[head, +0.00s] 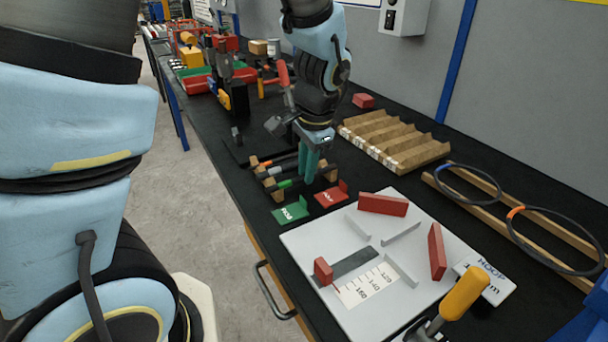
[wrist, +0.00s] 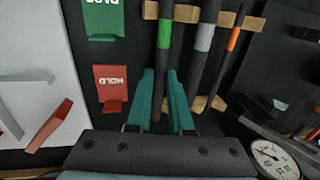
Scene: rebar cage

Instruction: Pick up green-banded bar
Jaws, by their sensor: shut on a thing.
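The green-banded bar (wrist: 165,35) is dark with a green band and runs between my gripper's two teal fingers in the wrist view. My gripper (wrist: 163,90) is shut on it. In the head view, my gripper (head: 309,178) points down over the bar rack, and the bar's green band (head: 285,184) shows just left of the fingers. The bar appears to lie at the wooden rests; I cannot tell whether it is lifted. The part of the bar behind the fingers is hidden.
A grey-banded bar (wrist: 204,38) and a thinner orange-banded bar (wrist: 233,40) lie beside it on wooden rests (wrist: 186,13). Green (head: 291,211) and red "HOLD" (head: 331,195) plates stand close by. A grey board (head: 340,230) with red blocks lies nearer. A ridged wooden rack (head: 395,140) is behind.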

